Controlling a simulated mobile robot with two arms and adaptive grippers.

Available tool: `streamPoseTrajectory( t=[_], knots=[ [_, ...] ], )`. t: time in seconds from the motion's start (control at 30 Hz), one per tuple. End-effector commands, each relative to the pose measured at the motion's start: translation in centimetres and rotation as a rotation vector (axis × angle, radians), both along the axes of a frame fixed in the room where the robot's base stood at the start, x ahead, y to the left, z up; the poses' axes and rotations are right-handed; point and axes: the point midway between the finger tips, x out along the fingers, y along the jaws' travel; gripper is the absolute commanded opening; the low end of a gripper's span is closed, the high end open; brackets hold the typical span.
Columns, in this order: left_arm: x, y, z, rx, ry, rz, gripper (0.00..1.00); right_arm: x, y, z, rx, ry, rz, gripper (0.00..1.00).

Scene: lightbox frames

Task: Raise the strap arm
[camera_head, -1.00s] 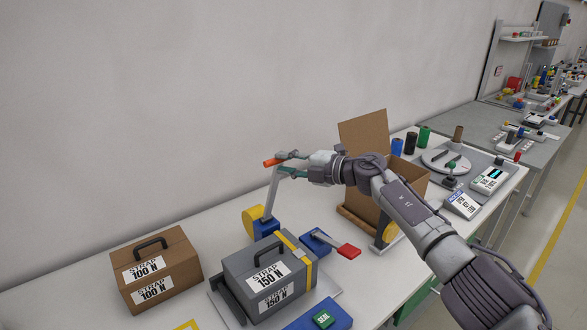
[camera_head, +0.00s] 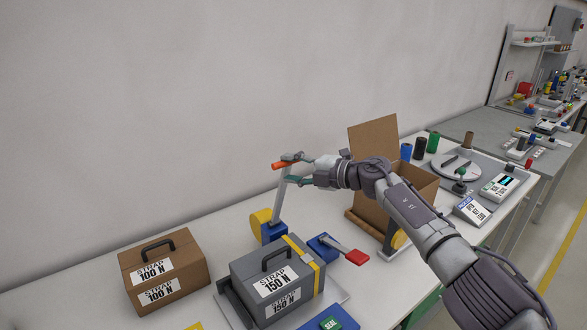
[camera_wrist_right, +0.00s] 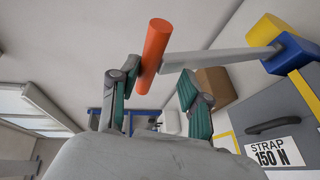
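The strap arm (camera_head: 279,200) is a grey lever with an orange handle (camera_head: 280,165), standing nearly upright from a blue base (camera_head: 273,233) with a yellow disc. My right gripper (camera_head: 291,168) is at the top of the lever, its fingers apart. In the right wrist view the orange handle (camera_wrist_right: 153,50) lies just beyond and between the spread fingers (camera_wrist_right: 160,82), closer to the left finger; contact is unclear. The grey lever (camera_wrist_right: 220,58) runs right to its blue base. A grey STRAP 150 N case (camera_head: 265,285) with a yellow strap stands in front. My left gripper is not in view.
A brown STRAP 100 N case (camera_head: 160,270) stands at left. A blue block with a red-ended lever (camera_head: 345,252) lies right of the grey case. An open cardboard box (camera_head: 382,205) stands behind my right arm. A blue SEAL panel (camera_head: 332,321) is at the front.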

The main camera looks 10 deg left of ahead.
Motion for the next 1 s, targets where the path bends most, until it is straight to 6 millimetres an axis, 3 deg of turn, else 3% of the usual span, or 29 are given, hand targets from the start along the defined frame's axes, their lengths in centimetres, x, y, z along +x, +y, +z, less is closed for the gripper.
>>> streamPoseTrajectory(
  t=[0.53, 0.7, 1.0],
  knots=[
    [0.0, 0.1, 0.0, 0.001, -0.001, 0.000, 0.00, -0.1, -1.1, 0.4, 0.003, -0.004, -0.003, 0.43],
    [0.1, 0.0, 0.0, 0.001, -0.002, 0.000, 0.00, -1.1, -3.0, 0.6, 0.000, -0.003, -0.001, 0.43],
    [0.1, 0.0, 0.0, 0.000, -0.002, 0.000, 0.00, -3.3, -8.3, 1.7, -0.001, -0.003, -0.001, 0.43]
  ],
)
